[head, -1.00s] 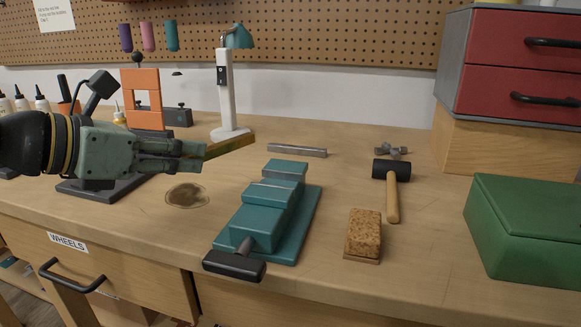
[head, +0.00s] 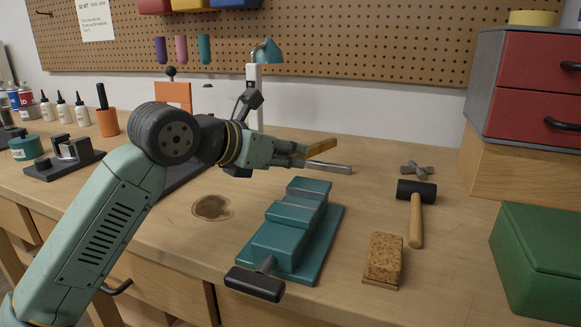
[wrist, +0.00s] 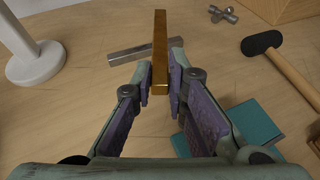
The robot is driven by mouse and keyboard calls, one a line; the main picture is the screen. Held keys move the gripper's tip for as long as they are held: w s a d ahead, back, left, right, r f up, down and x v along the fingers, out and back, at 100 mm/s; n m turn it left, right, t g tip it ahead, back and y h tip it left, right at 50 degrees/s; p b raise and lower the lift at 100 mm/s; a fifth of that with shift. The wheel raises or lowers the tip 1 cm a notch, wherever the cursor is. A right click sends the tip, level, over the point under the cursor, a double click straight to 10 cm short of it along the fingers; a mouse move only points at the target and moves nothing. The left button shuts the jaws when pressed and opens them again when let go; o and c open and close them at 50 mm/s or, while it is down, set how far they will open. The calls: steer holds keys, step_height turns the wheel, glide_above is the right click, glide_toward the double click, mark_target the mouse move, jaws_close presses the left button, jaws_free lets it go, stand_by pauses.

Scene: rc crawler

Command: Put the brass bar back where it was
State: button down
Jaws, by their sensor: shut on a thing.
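The brass bar (head: 321,147) is in my gripper (head: 304,155), held above the bench and pointing away from the fingers. In the wrist view the brass bar (wrist: 160,48) stands out between the two purple-padded fingers (wrist: 160,84), its near end between the tips. My gripper is shut on it. In the head view the bar shows just above the grey metal bar (head: 325,167), behind the teal vise (head: 290,228). The grey bar also shows beyond the fingers in the wrist view (wrist: 128,55), lying on the bench.
A black-headed mallet (head: 416,212), a cork block (head: 383,259) and a small metal knob piece (head: 417,170) lie right of the vise. A green box (head: 540,255) and red drawers (head: 525,85) stand at the far right. The white lamp post (wrist: 35,60) is at left.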

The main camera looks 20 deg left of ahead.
steer(key=shift+f, duration=1.75)
steer(key=shift+f+b, duration=0.3)
steer(key=shift+f, duration=0.05)
steer(key=shift+f, duration=0.1)
steer(key=c, duration=1.9)
jaws_free()
